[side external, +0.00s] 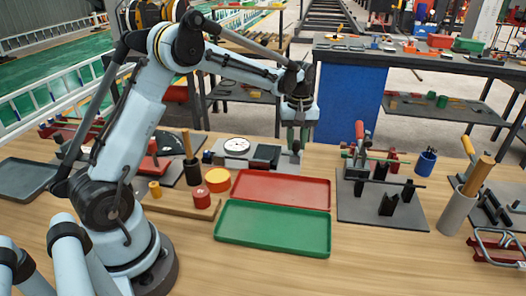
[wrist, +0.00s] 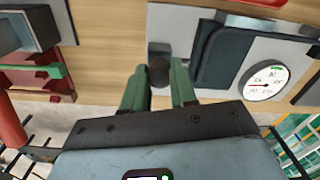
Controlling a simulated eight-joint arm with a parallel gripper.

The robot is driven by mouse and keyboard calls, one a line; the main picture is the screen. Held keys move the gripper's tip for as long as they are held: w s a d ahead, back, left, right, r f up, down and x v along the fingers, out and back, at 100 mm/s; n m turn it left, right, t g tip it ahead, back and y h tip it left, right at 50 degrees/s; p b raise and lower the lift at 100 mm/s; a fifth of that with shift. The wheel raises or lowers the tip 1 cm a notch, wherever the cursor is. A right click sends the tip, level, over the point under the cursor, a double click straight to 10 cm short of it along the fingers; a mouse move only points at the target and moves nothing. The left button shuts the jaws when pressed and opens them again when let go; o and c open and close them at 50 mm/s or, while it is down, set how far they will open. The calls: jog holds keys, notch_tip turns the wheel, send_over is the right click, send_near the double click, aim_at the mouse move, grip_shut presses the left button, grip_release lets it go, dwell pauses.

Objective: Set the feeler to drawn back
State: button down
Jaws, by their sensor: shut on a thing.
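The gauge fixture is a light grey plate (side external: 286,162) at the back of the bench, with a round white dial (side external: 237,147) and dark blocks (side external: 266,156) on it. In the wrist view the dial (wrist: 264,80) is at the right, and a large dark block (wrist: 222,57) lies between it and my fingers. My gripper (side external: 297,147) points down at the fixture's right end. Its green fingers (wrist: 159,82) are shut on a small dark round knob (wrist: 159,70), which I take for the feeler's. Its lower part is hidden, so the feeler's position cannot be told.
A red tray (side external: 281,189) and a green tray (side external: 273,229) lie in front of the fixture. A grey mat (side external: 375,210) with clamps and black stands is to the right. A yellow-orange round piece (side external: 217,180) stands to the left.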

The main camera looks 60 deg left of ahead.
aim_at(298, 141)
jog(key=shift+w+d, duration=0.2)
jog(key=shift+d, duration=0.05)
jog(key=c, duration=0.9)
grip_release()
jog(key=shift+r, duration=0.1)
notch_tip(298, 141, up, 12)
jog(key=s+d+r+m+t, duration=0.2)
jog(key=s+d+m+t, duration=0.2)
jog(key=s+d+m, duration=0.45)
jog(key=s+d+f+m+t, duration=0.2)
jog(key=s+f, duration=0.4)
jog(key=s, duration=0.4)
jog(key=shift+s+m+t, duration=0.4)
jog(key=shift+m+t, duration=0.3)
jog(key=shift+m, duration=0.05)
